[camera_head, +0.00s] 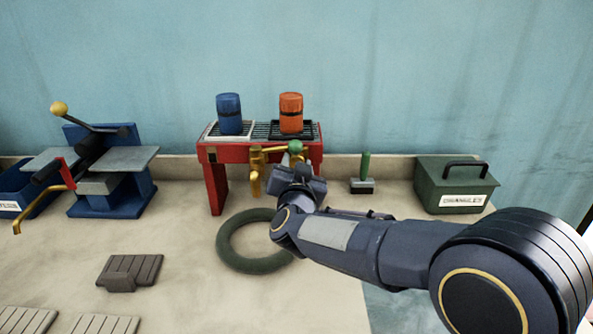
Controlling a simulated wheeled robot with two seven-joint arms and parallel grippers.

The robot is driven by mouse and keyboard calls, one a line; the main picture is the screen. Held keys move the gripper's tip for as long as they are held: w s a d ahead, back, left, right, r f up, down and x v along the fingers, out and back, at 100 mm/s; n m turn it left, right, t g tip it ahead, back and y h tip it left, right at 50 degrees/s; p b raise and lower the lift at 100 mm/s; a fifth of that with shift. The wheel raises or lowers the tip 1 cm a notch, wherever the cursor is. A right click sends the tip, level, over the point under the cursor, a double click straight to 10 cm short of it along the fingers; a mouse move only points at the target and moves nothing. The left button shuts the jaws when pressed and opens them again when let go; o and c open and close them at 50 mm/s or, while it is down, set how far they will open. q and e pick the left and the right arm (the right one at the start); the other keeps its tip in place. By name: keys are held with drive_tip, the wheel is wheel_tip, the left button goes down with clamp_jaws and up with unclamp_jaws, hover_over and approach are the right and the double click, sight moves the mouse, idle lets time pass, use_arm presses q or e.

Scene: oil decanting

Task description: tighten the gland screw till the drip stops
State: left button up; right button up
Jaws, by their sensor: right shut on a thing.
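A red stand (212,152) with a grated top stands against the back wall. A blue drum (229,113) and an orange drum (291,113) stand upright on it. A brass tap (255,171) hangs at its front, with more brass fitting and a green ball knob (295,146) to the right, below the orange drum. My right gripper (297,174) is at this right-hand fitting, shut on a part of it that its own body hides. I cannot make out the gland screw or any drip. My left gripper is not in view.
A dark green ring (229,251) lies on the bench below my right gripper. A blue lever press (110,185) stands left, a green-handled tool (365,175) and a green box (455,183) right. Grey ribbed pads (145,268) lie front left. The bench between is clear.

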drive_tip(key=shift+m, duration=0.4)
drive_tip(key=o, duration=1)
drive_tip(key=s, duration=0.8)
